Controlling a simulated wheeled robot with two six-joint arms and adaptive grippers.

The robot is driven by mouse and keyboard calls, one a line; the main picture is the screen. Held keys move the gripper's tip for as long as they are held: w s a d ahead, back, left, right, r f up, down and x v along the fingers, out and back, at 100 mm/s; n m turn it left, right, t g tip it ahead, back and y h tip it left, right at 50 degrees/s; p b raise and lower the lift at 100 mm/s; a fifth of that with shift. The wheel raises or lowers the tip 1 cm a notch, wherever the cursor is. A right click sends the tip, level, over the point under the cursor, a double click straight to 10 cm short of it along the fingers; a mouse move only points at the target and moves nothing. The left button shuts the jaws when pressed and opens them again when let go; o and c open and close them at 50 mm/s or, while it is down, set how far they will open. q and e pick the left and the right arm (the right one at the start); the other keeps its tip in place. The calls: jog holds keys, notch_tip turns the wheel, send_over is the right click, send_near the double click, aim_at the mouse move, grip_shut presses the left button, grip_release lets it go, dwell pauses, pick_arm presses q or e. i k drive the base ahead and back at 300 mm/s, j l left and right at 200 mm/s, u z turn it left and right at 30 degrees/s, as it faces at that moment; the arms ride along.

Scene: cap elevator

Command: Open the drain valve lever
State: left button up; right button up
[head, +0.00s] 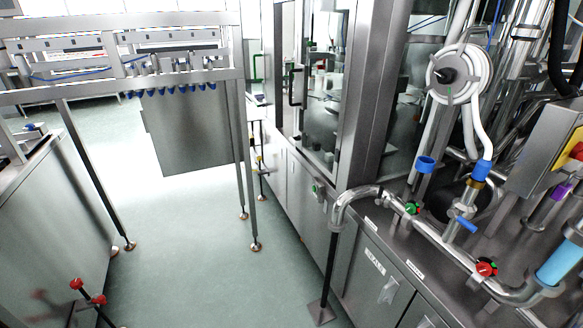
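Neither of my grippers shows in the head view. A blue lever handle (466,224) sticks out from a short upright metal pipe on the steel machine at the right. Lower right of it is a red valve handle (486,268) on the horizontal steel pipe (445,245). A green valve handle (412,208) sits further left on the same pipework. I cannot read a label that marks one of these as the drain valve lever. Whether each valve is open or shut cannot be told.
A coiled white hose (460,74) hangs above the blue lever. A grey and yellow control box (545,150) is at the far right. A steel cabinet (30,225) and red knobs (76,284) are at left. The green floor (190,240) between is clear.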

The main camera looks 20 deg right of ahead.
aim_at(378, 202)
jog(key=i+j+u, duration=0.15)
jog(key=i, duration=0.5)
jog(key=i+j+u, duration=0.15)
jog(key=i, duration=0.45)
